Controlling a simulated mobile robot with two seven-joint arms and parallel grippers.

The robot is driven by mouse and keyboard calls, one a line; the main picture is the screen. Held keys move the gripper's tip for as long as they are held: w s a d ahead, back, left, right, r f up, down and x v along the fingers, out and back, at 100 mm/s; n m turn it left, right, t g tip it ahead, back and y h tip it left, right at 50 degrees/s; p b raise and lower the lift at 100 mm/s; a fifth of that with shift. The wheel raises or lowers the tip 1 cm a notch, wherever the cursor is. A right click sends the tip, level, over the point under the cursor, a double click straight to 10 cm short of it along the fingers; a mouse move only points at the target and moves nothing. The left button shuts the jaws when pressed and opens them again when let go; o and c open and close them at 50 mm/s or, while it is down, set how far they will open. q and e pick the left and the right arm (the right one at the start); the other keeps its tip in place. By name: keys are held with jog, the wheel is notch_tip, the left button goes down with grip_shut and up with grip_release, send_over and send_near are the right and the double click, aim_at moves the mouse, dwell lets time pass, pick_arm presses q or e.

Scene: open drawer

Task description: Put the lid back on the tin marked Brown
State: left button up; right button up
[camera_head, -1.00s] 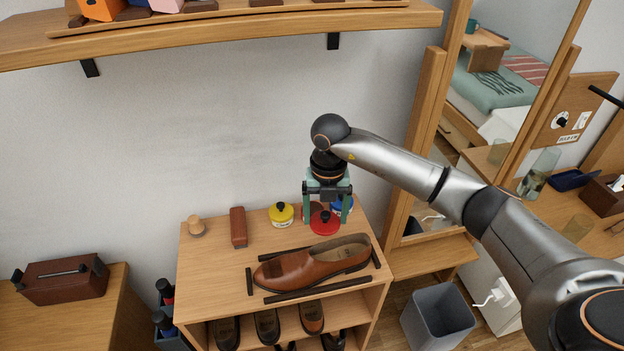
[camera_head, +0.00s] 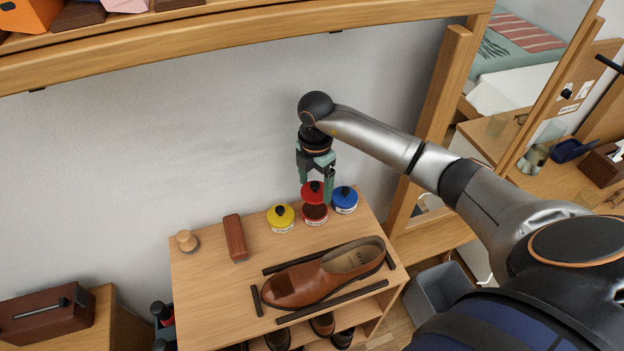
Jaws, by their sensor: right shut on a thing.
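My right gripper (camera_head: 316,184) is shut on the red lid (camera_head: 312,198) with its dark knob. The open tin (camera_head: 315,219) shows dark brown polish and a red-edged label too small to read surely. It stands on the wooden shoe cabinet (camera_head: 215,290). A gap between lid and tin is hard to judge. My left gripper is not in view.
A yellow-lidded tin (camera_head: 281,217) stands left of the open tin and a blue-lidded tin (camera_head: 345,199) close on its right. A brush (camera_head: 235,238) and a wooden-knobbed dauber (camera_head: 186,240) are further left. A brown shoe (camera_head: 322,277) lies in front. The wall is behind.

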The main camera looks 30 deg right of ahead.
aim_at(315, 194)
jog(key=shift+s+f+b, duration=0.1)
jog(key=shift+f+b, duration=0.5)
jog(key=shift+f, duration=0.1)
notch_tip(315, 194, down, 3)
jog(key=shift+r+b, duration=0.2)
jog(key=shift+b, duration=1)
jog(key=shift+f+b, duration=0.35)
jog(key=shift+f, duration=0.7)
jog(key=shift+f+p, duration=0.1)
jog(key=shift+p, duration=0.25)
